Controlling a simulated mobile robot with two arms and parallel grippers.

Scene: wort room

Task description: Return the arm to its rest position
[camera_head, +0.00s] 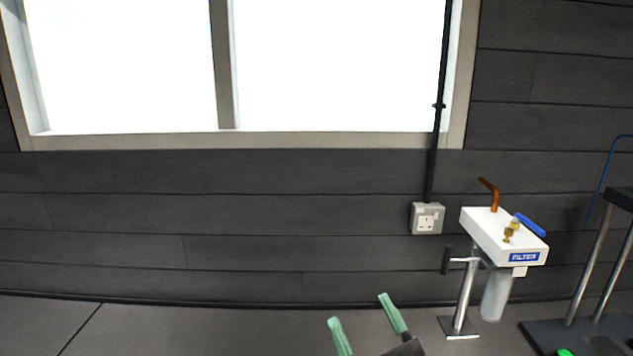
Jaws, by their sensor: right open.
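My right gripper (361,309) shows at the bottom of the head view, right of the middle. Its two green fingers are spread apart and point up in the picture. Nothing is between them. The rest of the right arm is mostly cut off by the lower edge. My left gripper is not in view.
A white filter unit (487,228) with a blue-handled tap stands on a metal post (466,292) to the right. A wall socket (427,218) is beside it. A dark metal-legged stand (540,335) is at far right. Floor at left (180,330) is clear.

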